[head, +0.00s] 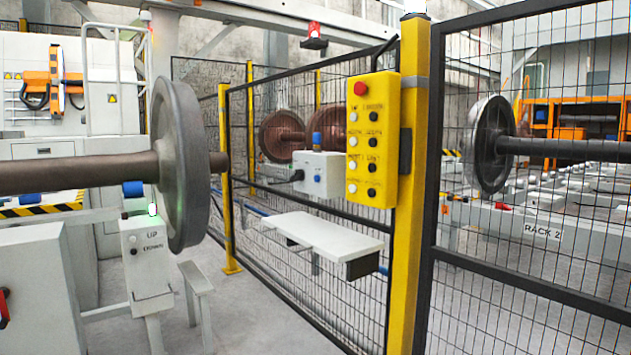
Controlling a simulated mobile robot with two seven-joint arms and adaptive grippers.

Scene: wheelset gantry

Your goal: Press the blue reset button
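A light grey control box (333,176) stands behind the mesh fence, left of the yellow button panel. A small blue button (317,180) shows on its front face, and a blue cap or lamp (316,138) stands on its top. Which of the two is the reset button I cannot tell; the lettering is too small to read. Neither gripper is in view, and nothing of mine touches the box.
A yellow panel (372,140) with a red button and several black and white buttons hangs on a yellow post (405,260). A white shelf (322,236) sits at the fence. A large wheelset (180,165) and an "UP" pedestal (148,258) stand left. Floor (240,320) between is clear.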

